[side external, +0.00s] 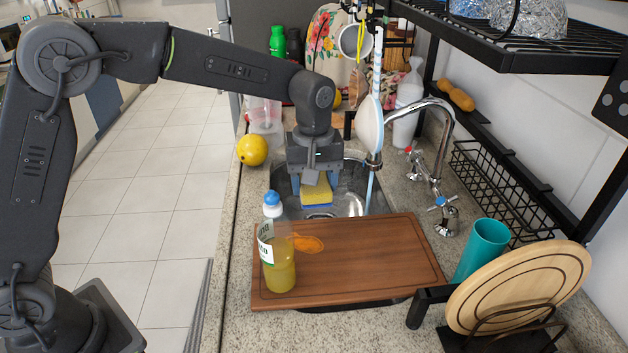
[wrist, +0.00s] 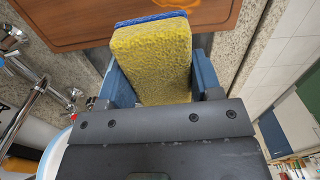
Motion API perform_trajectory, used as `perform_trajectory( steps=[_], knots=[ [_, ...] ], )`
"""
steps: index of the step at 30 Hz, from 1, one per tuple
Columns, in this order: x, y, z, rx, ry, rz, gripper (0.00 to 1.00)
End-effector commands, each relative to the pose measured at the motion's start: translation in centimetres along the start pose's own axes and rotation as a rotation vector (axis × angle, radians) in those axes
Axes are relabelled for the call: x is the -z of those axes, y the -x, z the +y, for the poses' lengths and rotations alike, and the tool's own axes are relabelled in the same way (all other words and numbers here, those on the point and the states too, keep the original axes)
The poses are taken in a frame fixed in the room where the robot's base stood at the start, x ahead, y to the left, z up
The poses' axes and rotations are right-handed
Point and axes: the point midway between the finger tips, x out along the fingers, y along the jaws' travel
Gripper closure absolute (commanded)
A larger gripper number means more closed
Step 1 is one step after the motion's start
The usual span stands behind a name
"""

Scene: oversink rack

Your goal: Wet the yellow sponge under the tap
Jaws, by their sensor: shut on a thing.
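The yellow sponge (side external: 318,192) has a blue layer on one face. My gripper (side external: 315,178) is shut on it and holds it over the sink (side external: 346,192), near the edge of the cutting board. In the wrist view the sponge (wrist: 153,62) sits between my blue fingers (wrist: 158,84). The chrome tap (side external: 453,122) arches from the right, its spout end to the right of my gripper. The tap's handles (wrist: 72,98) show in the wrist view.
A wooden cutting board (side external: 350,262) covers the near sink, with a yellow bottle (side external: 279,265) on it. A teal cup (side external: 483,248) and round board (side external: 520,288) stand at right. A yellow fruit (side external: 252,150) is left.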

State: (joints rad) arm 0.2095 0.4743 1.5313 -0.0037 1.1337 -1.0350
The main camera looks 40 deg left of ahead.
Motion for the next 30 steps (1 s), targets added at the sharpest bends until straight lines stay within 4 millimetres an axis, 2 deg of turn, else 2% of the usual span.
perform_trajectory(
  steps=[4, 12, 16, 22, 30],
  knots=[
    [2.3, -1.5, -0.5, -0.042, 0.151, -0.033, 0.6],
    [10.3, -5.8, -2.8, -0.195, 0.707, -0.127, 0.6],
    [12.9, -7.0, -4.0, -0.241, 0.89, -0.148, 0.6],
    [14.2, -7.7, -4.3, -0.266, 0.989, -0.158, 0.6],
    [14.1, -7.9, -1.8, -0.267, 0.985, -0.158, 0.6]
  ],
)
